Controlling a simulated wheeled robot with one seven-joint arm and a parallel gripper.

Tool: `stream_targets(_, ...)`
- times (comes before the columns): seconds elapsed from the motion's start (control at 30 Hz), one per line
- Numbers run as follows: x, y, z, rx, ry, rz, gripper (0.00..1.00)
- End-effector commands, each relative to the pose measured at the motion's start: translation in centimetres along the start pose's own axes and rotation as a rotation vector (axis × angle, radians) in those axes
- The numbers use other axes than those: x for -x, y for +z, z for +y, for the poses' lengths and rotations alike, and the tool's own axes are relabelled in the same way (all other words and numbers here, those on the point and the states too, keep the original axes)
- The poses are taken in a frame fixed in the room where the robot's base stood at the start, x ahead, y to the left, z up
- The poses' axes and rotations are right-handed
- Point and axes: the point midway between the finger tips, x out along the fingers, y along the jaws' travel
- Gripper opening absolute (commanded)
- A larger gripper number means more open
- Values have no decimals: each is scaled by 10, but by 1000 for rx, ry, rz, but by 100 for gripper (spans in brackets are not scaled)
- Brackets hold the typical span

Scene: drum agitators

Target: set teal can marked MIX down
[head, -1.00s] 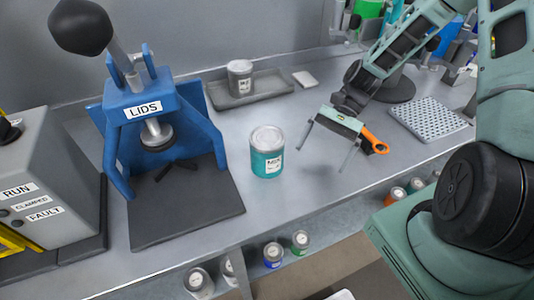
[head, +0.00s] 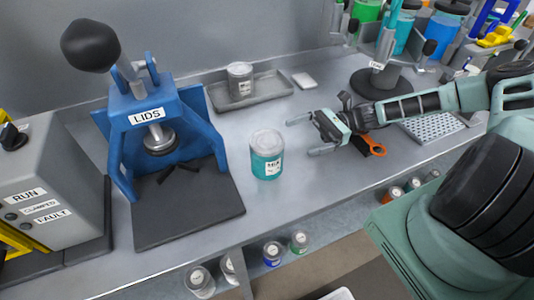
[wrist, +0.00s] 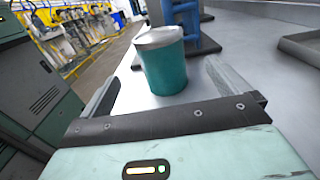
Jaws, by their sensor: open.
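The teal can (head: 267,154) with a pale lid and a white label stands upright on the grey bench, to the right of the blue lid press. Its label is too small to read surely. My gripper (head: 306,136) is open and empty, to the right of the can in the head view, its fingers pointing left toward it. In the wrist view, the can (wrist: 163,65) stands ahead, roughly between the lines of the two spread fingers (wrist: 165,95), and apart from them. Its label is hidden there.
The blue press (head: 170,120) marked LIDS stands left of the can on a dark mat (head: 190,218). A grey tray (head: 252,99) with another can (head: 240,78) lies behind. An orange-handled tool (head: 374,147) lies near my gripper. Several cans sit on a shelf below the bench's front edge.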

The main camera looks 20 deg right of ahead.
Motion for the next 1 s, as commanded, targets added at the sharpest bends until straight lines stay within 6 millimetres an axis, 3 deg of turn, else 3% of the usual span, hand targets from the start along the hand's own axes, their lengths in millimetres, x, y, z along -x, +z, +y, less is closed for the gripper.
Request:
stream_targets(0.2, -42, 3, 0, 0, 2, -2, 100)
stream_targets(0.47, -60, 1, 0, 0, 2, -1, 100)
stream_targets(0.8, -107, 2, 0, 0, 2, -1, 100)
stream_targets(1.0, -113, 0, 0, 0, 0, 1, 100)
